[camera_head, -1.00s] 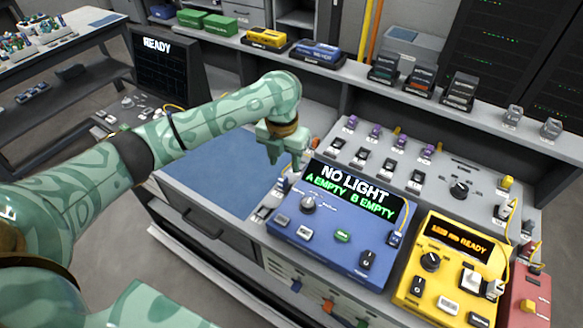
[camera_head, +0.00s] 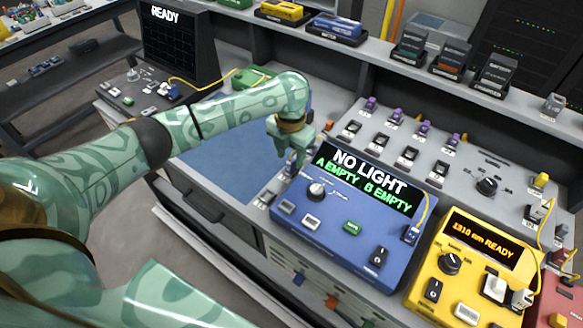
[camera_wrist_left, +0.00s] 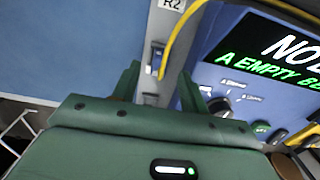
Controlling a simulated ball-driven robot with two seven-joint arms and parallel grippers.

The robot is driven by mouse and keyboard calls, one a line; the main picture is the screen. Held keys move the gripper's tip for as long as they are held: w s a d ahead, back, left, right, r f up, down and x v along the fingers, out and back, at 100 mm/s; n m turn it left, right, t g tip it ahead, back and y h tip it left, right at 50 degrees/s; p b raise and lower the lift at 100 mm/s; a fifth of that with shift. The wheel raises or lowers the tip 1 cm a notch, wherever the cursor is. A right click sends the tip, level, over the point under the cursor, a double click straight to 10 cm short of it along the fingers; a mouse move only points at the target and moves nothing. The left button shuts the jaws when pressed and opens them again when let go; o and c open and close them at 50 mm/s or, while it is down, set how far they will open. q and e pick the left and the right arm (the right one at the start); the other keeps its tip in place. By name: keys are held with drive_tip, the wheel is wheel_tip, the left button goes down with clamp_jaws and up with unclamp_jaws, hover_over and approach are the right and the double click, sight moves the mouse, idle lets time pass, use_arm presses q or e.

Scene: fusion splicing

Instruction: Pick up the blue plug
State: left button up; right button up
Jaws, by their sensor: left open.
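A small blue plug (camera_wrist_left: 157,55) with a yellow fiber sits on the grey strip left of the blue meter (camera_wrist_left: 240,95), below an R2 label. In the wrist view it lies just beyond and between the fingers of my left gripper (camera_wrist_left: 157,85), which are spread and hold nothing. In the head view my left gripper (camera_head: 290,150) points down at the left edge of the blue meter (camera_head: 345,222), and the fingers largely hide the plug. Another blue plug (camera_head: 411,234) sits at the meter's right side. My right gripper is not in view.
The meter screen reads "NO LIGHT, A EMPTY, B EMPTY". A yellow light source (camera_head: 470,270) stands to its right. Rows of dark and purple-topped connectors (camera_head: 424,128) lie behind. A flat blue mat (camera_head: 225,160) is clear to the left.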

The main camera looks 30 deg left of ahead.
sight(291, 161)
use_arm(q)
wheel_tip(291, 161, down, 4)
drive_tip(key=shift+w+r+b, duration=0.15)
drive_tip(key=shift+r+b, duration=0.05)
drive_tip(key=shift+b, duration=0.35)
drive_tip(key=shift+r, duration=0.15)
drive_tip(key=shift+c, duration=0.6)
clamp_jaws()
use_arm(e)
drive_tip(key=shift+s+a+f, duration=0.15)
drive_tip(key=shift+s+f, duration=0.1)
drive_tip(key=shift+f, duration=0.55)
use_arm(q)
drive_tip(key=shift+r, duration=0.1)
